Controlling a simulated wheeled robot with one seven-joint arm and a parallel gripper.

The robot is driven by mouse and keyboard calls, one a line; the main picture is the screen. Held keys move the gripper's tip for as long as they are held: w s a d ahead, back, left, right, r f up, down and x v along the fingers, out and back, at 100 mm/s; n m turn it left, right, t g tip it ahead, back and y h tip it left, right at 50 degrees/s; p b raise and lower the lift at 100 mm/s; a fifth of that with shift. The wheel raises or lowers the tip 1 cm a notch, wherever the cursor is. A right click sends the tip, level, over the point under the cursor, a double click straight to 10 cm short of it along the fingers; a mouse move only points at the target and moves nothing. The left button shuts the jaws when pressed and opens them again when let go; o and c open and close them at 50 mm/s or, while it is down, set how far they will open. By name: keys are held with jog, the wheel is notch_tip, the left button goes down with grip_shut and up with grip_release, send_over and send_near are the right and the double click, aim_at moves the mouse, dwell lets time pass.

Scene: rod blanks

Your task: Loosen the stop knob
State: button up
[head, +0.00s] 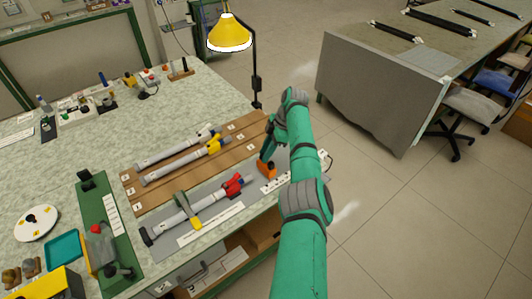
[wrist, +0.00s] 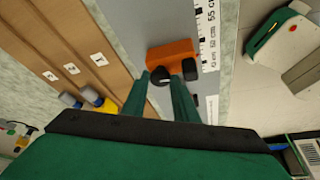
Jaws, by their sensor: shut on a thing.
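The stop is an orange block (wrist: 168,52) on the grey measuring strip. It also shows in the head view (head: 266,171), at the right end of the strip, under my gripper. A dark round stop knob (wrist: 160,77) sits on the block's near face, between my fingertips. My gripper (wrist: 161,82) is shut on this knob, one green finger on each side. In the head view my gripper (head: 267,155) reaches down to the block and hides part of it. A second black part (wrist: 190,69) shows at the block's right, beside the right finger.
A grey rod with red and yellow parts (head: 235,186) lies on the strip, left of the stop. Two more rods lie on the brown board (head: 140,192) behind. A yellow lamp (head: 229,33) stands at the back edge. A power strip (head: 277,182) lies close to the stop.

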jog(key=shift+a+n, duration=0.1)
jog(key=shift+n, duration=0.2)
jog(key=shift+a+r+n, duration=0.1)
jog(key=shift+a+n, duration=0.2)
jog(key=shift+d, duration=0.1)
jog(key=o, duration=1.1)
jog(key=shift+c, duration=0.2)
jog(key=shift+d, duration=0.15)
jog(key=shift+s+d+f, duration=0.15)
jog(key=shift+f, duration=0.05)
jog(key=shift+m, duration=0.5)
